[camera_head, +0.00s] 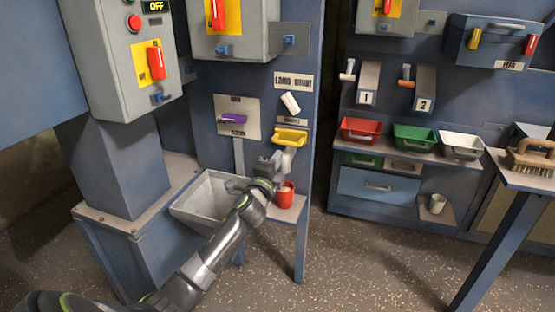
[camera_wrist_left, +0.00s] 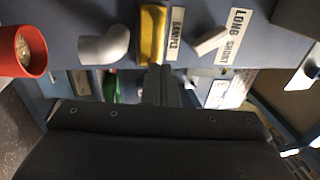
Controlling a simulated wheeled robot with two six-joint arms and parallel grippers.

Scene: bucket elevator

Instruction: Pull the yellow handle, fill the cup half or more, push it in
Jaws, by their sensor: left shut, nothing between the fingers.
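The yellow handle (camera_head: 289,138) marked SAMPLE is on the blue panel; it also shows upright in the left wrist view (camera_wrist_left: 152,35). The red cup (camera_head: 285,199) stands on a small ledge below it. The cup holds beige grain, seen in the left wrist view (camera_wrist_left: 24,52); its exact level is hard to tell. A white bent spout (camera_wrist_left: 106,46) shows between cup and handle. My left gripper (camera_head: 279,162) is shut and empty, just below the yellow handle, its fingertips pointing toward it in the wrist view (camera_wrist_left: 160,74). Whether they touch is unclear. My right gripper is out of view.
A grey hopper (camera_head: 205,198) is left of the cup, close to my left arm. A purple handle (camera_head: 233,119) is left of the yellow one. A white LONG/SHORT lever (camera_head: 290,102) is above it.

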